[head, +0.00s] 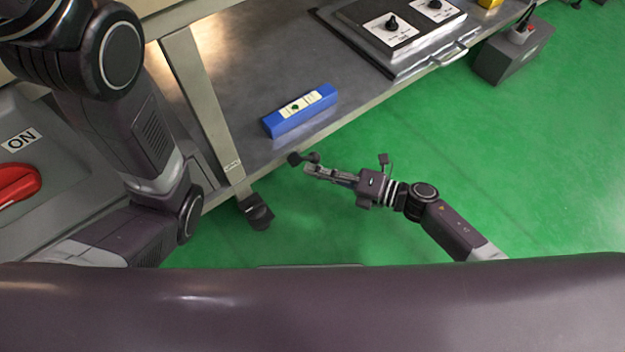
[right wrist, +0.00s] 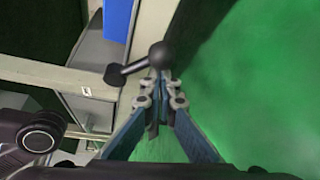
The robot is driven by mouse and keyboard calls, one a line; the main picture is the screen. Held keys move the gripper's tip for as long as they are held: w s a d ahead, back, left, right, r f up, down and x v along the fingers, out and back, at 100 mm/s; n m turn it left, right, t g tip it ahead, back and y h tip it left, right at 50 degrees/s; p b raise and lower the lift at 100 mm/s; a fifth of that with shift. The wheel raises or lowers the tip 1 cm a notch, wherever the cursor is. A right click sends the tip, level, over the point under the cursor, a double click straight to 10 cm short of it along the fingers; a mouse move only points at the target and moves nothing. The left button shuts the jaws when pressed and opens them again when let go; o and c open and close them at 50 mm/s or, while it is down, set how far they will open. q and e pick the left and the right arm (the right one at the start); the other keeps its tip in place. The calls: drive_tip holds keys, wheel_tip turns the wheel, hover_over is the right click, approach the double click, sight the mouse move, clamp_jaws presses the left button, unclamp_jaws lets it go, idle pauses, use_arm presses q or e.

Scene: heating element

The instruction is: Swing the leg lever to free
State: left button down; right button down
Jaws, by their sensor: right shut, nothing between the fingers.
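The leg lever is a black bar with a round knob. In the head view the lever (head: 303,158) shows at the front edge of the metal table, just beyond my right fingertips. In the right wrist view the lever (right wrist: 137,66) sticks out to the right from the pale table frame, its knob just beyond the fingertips. My right gripper (head: 311,170) is shut and empty; it also shows in the right wrist view (right wrist: 160,80). I cannot tell whether the fingertips touch the lever. My left arm shows at the left, but its gripper is out of view.
A blue block (head: 299,110) with a label lies on the table (head: 235,90). A panel with black knobs (head: 391,24) sits farther back. A grey box (head: 513,50) stands right of it. A red switch (head: 17,184) marked ON is at the left. Green floor (head: 540,160) is open on the right.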

drive_tip(key=shift+w+d+r, duration=0.1)
drive_tip(key=shift+d, duration=0.05)
drive_tip(key=w+d+r+p, duration=0.1)
drive_tip(key=p, duration=0.1)
drive_tip(key=shift+r+n+h+p, duration=0.1)
drive_tip(key=shift+n+h+p, duration=0.2)
drive_tip(key=shift+n, duration=0.1)
drive_tip(key=shift+p, duration=0.4)
drive_tip(key=shift+d+n, duration=0.1)
drive_tip(key=shift+n, duration=0.2)
